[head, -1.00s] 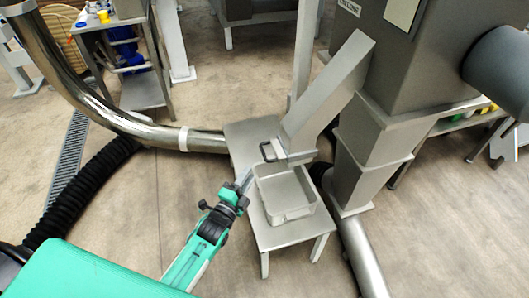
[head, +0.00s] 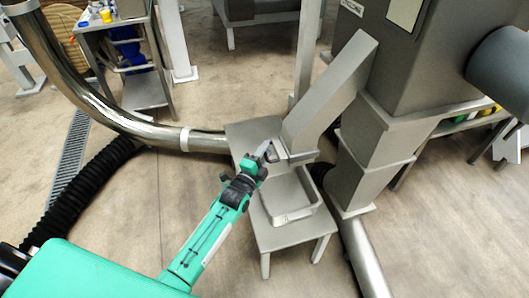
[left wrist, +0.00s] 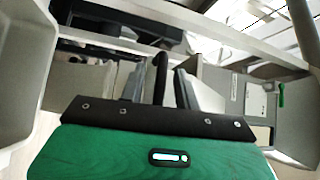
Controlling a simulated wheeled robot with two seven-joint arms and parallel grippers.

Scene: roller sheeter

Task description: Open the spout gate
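The sloping grey spout (head: 330,95) comes down from the machine. The spout gate (head: 300,157) is a flat plate across its lower end and looks shut. The gate's black handle sticks out to the left and is mostly hidden by my gripper in the head view. My left gripper (head: 263,150) is at the handle and looks open; a firm grip does not show. My right gripper is not in view.
A metal tray (head: 288,217) sits under the spout on a small grey table (head: 285,238). A shiny bent pipe (head: 110,115) runs in from the left behind my arm. The machine column (head: 365,165) stands right of the spout. Floor in front is clear.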

